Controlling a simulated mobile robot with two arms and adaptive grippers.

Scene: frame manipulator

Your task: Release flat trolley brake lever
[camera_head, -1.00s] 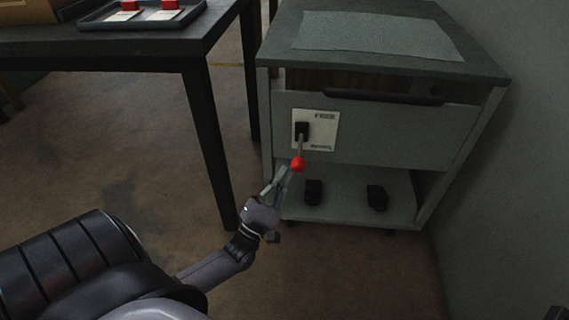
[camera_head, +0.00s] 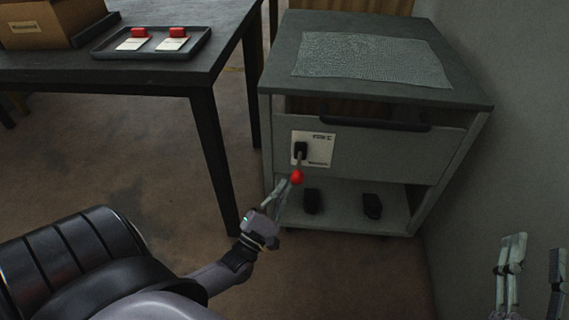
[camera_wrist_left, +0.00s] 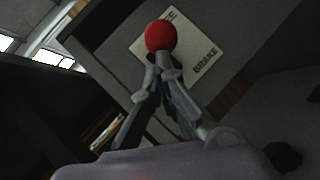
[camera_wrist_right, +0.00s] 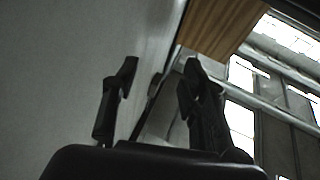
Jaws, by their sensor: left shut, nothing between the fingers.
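The grey trolley (camera_head: 380,155) has a white plate (camera_head: 322,145) on its front. The brake lever has a red knob (camera_head: 297,177) and hangs down from a black pivot (camera_head: 300,150) toward the plate's lower label, which reads BRAKE in the left wrist view. The red knob (camera_wrist_left: 160,36) is there just beyond my left fingertips. My left gripper (camera_head: 291,183) is shut and empty, its tips at or just under the knob; I cannot tell whether they touch it. My right gripper (camera_head: 535,247) is open and empty at the lower right, away from the trolley.
A dark table (camera_head: 120,68) stands at the left, with a tray (camera_head: 101,50) of red-topped items and a cardboard box (camera_head: 40,27). A grey wall (camera_head: 500,130) is close on the trolley's right.

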